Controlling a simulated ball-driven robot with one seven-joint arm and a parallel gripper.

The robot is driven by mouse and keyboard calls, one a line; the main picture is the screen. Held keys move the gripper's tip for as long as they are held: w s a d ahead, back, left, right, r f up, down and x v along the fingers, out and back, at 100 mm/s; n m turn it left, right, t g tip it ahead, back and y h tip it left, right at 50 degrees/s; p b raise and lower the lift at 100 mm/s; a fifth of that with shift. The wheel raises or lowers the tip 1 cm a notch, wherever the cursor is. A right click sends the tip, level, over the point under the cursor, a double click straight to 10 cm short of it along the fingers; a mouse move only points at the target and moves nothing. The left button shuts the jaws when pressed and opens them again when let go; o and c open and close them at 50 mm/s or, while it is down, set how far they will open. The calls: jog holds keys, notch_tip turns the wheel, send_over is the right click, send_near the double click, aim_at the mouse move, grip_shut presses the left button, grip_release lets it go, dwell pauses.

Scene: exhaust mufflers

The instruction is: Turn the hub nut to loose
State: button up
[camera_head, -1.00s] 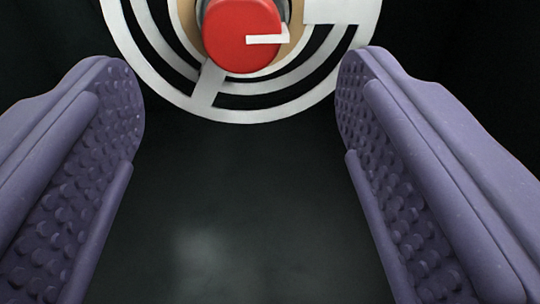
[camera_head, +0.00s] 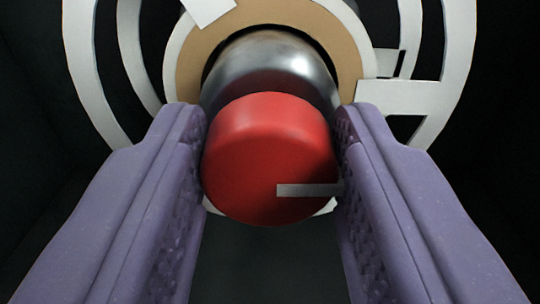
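The hub nut (camera_head: 262,150) is a red round cap with a white line mark that runs from near its middle to its right edge. It sits in front of a shiny metal cylinder (camera_head: 270,70). My gripper (camera_head: 270,160) has its two purple padded fingers on the left and right sides of the red nut. Both fingers appear to press against its sides.
A tan ring (camera_head: 195,62) surrounds the metal cylinder. White curved bands (camera_head: 455,60) form a dial around it, with a white block (camera_head: 405,97) at right and another (camera_head: 208,8) at upper left. The surroundings are dark.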

jog(key=shift+n, duration=0.3)
jog(key=n, duration=0.4)
jog(key=shift+a, duration=0.1)
jog(key=n, duration=0.5)
jog(key=shift+f, duration=0.15)
jog(key=n, duration=0.4)
jog(key=shift+s+a+f, duration=0.1)
jog(key=shift+f+n, duration=0.1)
jog(key=shift+n, duration=2)
jog(key=o, duration=1.1)
jog(key=shift+c, duration=0.2)
